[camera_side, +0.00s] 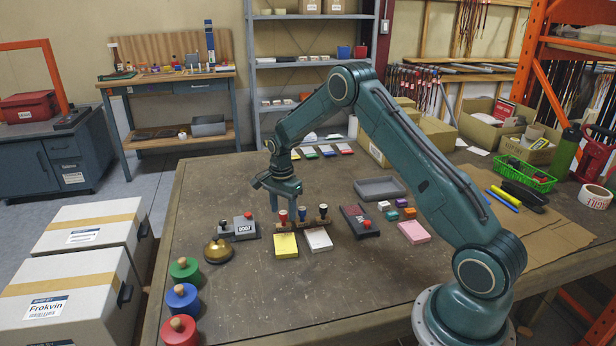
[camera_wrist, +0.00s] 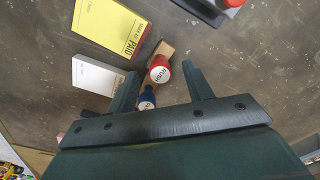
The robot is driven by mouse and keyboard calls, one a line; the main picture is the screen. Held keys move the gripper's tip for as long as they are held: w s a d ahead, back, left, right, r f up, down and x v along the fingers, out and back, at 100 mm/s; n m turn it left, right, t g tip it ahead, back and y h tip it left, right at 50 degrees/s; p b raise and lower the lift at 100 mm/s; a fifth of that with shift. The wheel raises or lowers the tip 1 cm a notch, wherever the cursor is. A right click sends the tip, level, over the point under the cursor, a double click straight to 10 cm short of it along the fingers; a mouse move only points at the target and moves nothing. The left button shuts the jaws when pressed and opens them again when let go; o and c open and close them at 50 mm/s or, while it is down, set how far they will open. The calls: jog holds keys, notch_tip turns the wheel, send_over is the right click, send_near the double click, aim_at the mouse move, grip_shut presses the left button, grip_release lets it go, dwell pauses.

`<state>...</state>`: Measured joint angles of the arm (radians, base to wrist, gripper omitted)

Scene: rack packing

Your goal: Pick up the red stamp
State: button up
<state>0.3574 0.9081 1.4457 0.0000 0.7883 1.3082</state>
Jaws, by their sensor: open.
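The red stamp (camera_side: 283,216) stands at the left end of a small wooden rack (camera_side: 311,225). In the wrist view its round red top (camera_wrist: 160,72), with a white label that seems to read RUSH, shows between the fingertips. My gripper (camera_side: 285,205) points down just above the red stamp. In the wrist view my gripper (camera_wrist: 160,72) has its two fingers apart, with one on each side of the stamp's top. It does not hold the stamp. I cannot tell whether a finger touches it.
A blue stamp (camera_side: 302,213) stands close on the red stamp's right, with a dark stamp (camera_side: 323,210) beyond. A yellow pad (camera_side: 285,246) and white pad (camera_side: 318,239) lie in front.

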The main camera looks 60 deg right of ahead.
aim_at(283, 213)
jog(key=shift+f, duration=1.3)
jog(key=c, duration=1.1)
jog(key=shift+o, duration=0.2)
jog(key=shift+r, duration=0.15)
notch_tip(283, 213, up, 20)
